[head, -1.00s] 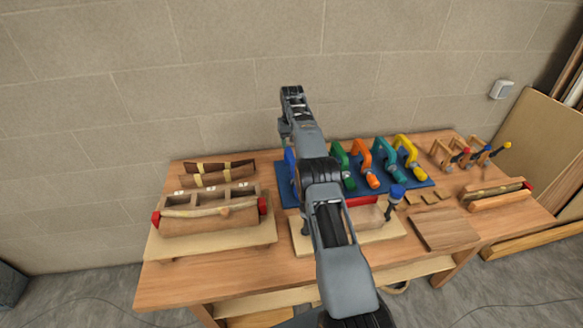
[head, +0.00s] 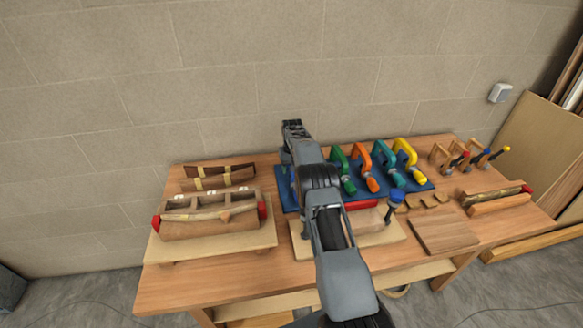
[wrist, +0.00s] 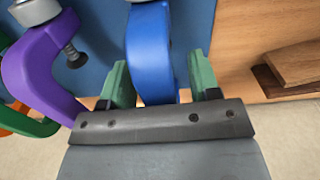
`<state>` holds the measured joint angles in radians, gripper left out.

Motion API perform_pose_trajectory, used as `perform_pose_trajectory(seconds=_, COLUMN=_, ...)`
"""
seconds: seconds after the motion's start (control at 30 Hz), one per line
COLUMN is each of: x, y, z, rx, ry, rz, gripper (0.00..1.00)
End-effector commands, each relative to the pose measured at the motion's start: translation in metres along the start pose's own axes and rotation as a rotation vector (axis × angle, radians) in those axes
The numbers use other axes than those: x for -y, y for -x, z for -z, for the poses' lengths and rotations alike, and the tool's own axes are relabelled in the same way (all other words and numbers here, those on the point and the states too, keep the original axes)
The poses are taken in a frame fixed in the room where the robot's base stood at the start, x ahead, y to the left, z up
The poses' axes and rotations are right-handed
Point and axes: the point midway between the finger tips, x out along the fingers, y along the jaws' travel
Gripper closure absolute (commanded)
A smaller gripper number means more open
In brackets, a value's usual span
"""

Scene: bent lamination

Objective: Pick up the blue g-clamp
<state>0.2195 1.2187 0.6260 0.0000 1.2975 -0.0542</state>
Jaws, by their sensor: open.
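The blue g-clamp (wrist: 150,50) is in the wrist view, its curved frame running from the top edge down between my gripper's two green fingers. My gripper (wrist: 158,62) is open, with one finger on each side of the blue frame. A gap shows at the right finger; the left finger is closer to the frame, and I cannot tell if it touches. The clamp's lower end is hidden behind the gripper's dark front plate.
A purple clamp (wrist: 40,65) stands close on the left in the wrist view. Green (head: 342,165), orange (head: 366,167), teal (head: 389,163) and yellow (head: 407,158) clamps stand on the blue board (head: 318,209). Wood pieces (wrist: 290,62) lie to the right in the wrist view.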

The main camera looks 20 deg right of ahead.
Motion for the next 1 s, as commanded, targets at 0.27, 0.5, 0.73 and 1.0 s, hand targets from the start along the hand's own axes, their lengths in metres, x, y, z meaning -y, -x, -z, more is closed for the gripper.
perform_pose_trajectory(seconds=0.27, x=0.0001, y=-0.0016, z=0.0001, rx=-0.001, ry=0.0, rz=0.0, gripper=0.46)
perform_pose_trajectory(seconds=0.5, x=0.0001, y=-0.0013, z=0.0001, rx=-0.001, ry=0.0, rz=0.0, gripper=0.69)
perform_pose_trajectory(seconds=0.73, x=0.0001, y=-0.0012, z=0.0001, rx=-0.001, ry=0.0, rz=0.0, gripper=0.92)
perform_pose_trajectory(seconds=1.0, x=0.0, y=0.0, z=0.0005, rx=-0.003, ry=0.0, rz=0.0, gripper=1.0)
